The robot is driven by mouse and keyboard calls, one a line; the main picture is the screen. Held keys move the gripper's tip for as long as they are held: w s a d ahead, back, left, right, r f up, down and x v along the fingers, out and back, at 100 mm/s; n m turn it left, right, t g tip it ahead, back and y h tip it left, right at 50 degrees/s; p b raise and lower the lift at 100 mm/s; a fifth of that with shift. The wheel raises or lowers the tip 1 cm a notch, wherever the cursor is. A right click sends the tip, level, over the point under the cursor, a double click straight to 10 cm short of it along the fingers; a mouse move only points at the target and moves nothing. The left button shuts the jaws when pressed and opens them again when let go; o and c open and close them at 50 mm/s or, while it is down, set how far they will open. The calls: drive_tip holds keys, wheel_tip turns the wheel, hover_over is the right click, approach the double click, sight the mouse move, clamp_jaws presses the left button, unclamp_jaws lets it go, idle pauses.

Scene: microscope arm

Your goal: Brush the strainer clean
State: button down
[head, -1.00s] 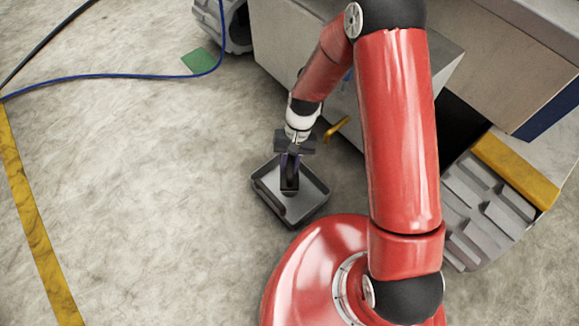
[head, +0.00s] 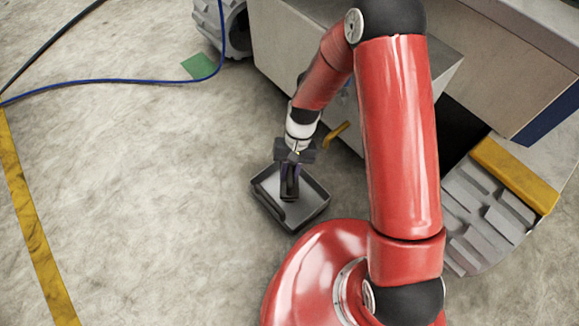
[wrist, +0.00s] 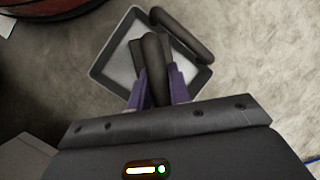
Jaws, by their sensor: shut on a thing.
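My gripper (head: 292,166) points down over a shallow grey tray with a dark rim (head: 318,207) on the floor. Its purple fingers are shut on a dark brush-like tool (wrist: 152,62), which has a rounded bar and a block beside it. The tool's lower end is over or in the tray; I cannot tell if it touches the bottom. The tray (wrist: 113,72) also shows in the wrist view. A separate dark rounded bar (wrist: 185,38) lies along one tray side. I cannot make out a strainer mesh; the tool and fingers hide part of the tray.
A grey machine (head: 290,60) with a yellow lever (head: 336,133) stands just behind the tray. A blue cable (head: 110,77) and green patch (head: 200,66) lie at the upper left. The floor left of the tray is clear to a yellow line (head: 30,220).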

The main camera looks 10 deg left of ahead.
drive_tip(key=shift+s+d+r, duration=0.1)
drive_tip(key=shift+s, duration=0.4)
drive_tip(key=shift+w, duration=0.15)
drive_tip(key=shift+w+a, duration=0.15)
drive_tip(key=shift+w, duration=0.55)
drive_tip(key=shift+w+a, duration=0.1)
drive_tip(key=shift+w, duration=0.55)
drive_tip(key=shift+s, duration=0.15)
drive_tip(key=shift+s+d, duration=0.15)
drive_tip(key=shift+s, duration=0.55)
drive_tip(key=shift+s+d, duration=0.1)
drive_tip(key=shift+s, duration=0.55)
drive_tip(key=shift+w, duration=0.1)
drive_tip(key=shift+w+a+f, duration=0.1)
drive_tip(key=shift+w+a, duration=0.05)
drive_tip(key=shift+w, duration=0.55)
drive_tip(key=shift+w+a+f, duration=0.1)
drive_tip(key=shift+w, duration=0.6)
